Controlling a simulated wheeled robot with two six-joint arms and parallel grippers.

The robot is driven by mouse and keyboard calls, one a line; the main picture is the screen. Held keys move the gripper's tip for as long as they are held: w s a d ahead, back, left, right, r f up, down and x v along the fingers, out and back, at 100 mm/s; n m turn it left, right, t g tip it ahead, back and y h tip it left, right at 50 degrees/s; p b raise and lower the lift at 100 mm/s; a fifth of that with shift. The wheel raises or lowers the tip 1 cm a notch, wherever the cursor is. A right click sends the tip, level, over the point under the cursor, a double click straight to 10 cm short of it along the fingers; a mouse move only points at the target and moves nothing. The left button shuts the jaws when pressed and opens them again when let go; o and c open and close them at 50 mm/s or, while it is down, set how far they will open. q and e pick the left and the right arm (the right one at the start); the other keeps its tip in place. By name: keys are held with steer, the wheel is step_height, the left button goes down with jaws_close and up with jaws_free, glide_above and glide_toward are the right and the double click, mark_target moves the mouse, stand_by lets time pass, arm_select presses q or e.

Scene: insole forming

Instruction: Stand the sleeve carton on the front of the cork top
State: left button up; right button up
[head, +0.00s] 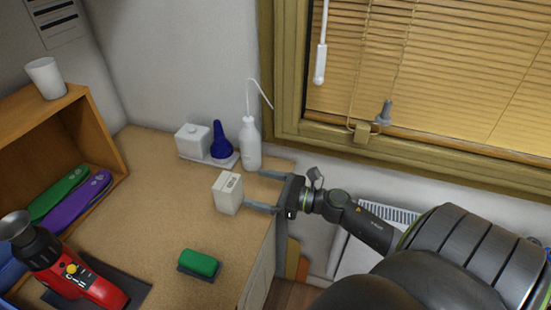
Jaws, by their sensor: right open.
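A small white carton (227,195) with a printed label stands upright on the speckled cork top (165,215), near its right edge. My right gripper (254,189) comes in from the right with its two fingers apart. Its fingertips are just right of the carton, and the nearer one is close to the carton's right side. I cannot tell whether it touches. Nothing shows between the fingers. My left gripper is not in view.
A white squeeze bottle (250,145), a blue bulb (221,141) and a white lidded box (193,140) stand behind the carton. A green block (199,264) lies in front, and a red heat tool (85,283) at front left. The middle is clear.

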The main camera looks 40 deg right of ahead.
steer(key=shift+b+v, duration=0.75)
steer(key=shift+v, duration=1.35)
